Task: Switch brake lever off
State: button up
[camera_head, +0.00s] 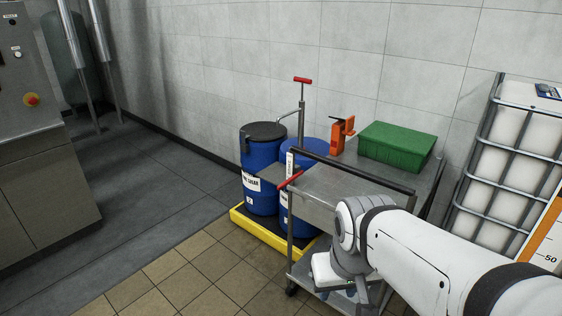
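A steel trolley (335,196) with a black push bar stands right of centre. A small red lever (291,180) sticks out at the left end of its push bar, beside a white tag; it looks like the brake lever. Its exact setting is too small to tell. My white arm comes in from the lower right, in front of the trolley. My gripper (352,292) points down at the bottom edge, below and right of the red lever and apart from it. Its fingers are mostly hidden or cut off, so I cannot tell their opening.
A green crate (397,146) and an orange tool (342,135) are on the trolley top. Blue drums (262,165) stand on a yellow pallet (262,236) behind it. A caged white tank (512,160) is at right. Tiled floor (190,285) is clear at left.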

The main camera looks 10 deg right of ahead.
aim_at(299, 174)
jog(key=i, duration=1)
jog(key=z, duration=0.05)
